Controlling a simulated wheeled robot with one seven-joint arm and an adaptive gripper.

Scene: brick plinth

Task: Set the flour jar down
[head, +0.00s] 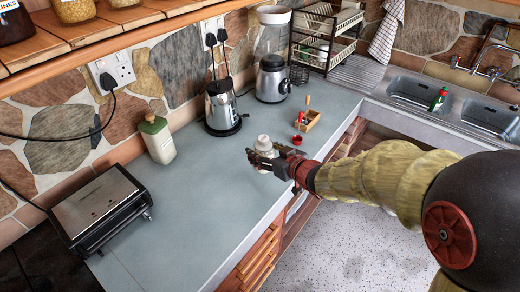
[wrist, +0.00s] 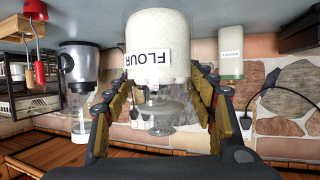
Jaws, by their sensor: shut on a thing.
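The flour jar (head: 264,144) is a pale jar with a clear lid, over the grey counter (head: 210,190) near its front edge. My gripper (head: 266,160) is shut on it. In the wrist view, which shows the scene upside down, the jar (wrist: 157,38) shows its FLOUR label and stands between the two fingers of my gripper (wrist: 160,82). Its lid end points toward the palm.
A green-lidded canister (head: 160,143), a metal toaster (head: 98,205) and a kettle (head: 221,104) stand toward the wall. A blender (head: 272,78), a small wooden box (head: 308,121) and a red item (head: 297,140) are behind and right. Counter left of the jar is clear.

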